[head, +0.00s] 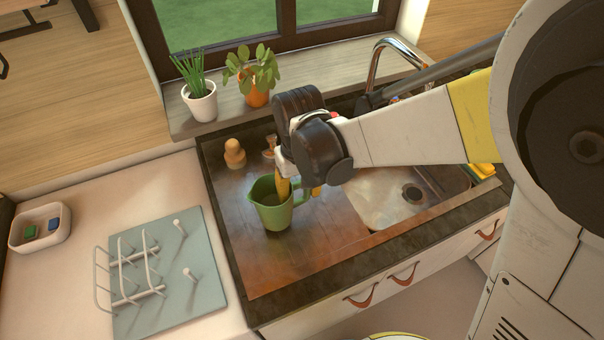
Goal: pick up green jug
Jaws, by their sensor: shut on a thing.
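The green jug (270,214) is upright on or just above the brown counter surface left of the sink; I cannot tell whether its base touches. Its open top faces up and its handle is on the right side. My gripper (298,186) comes down over the jug from above right, with yellow fingers at the jug's rim and handle side. It is shut on the jug. My gripper's body hides part of the jug's back rim, and the exact contact is hard to see.
A sink (390,200) with a tap (385,50) lies to the right. A small wooden figure (234,154) stands behind the jug. Two potted plants (201,103) stand on the windowsill. A drying rack (165,275) and a white dish (40,228) are on the left.

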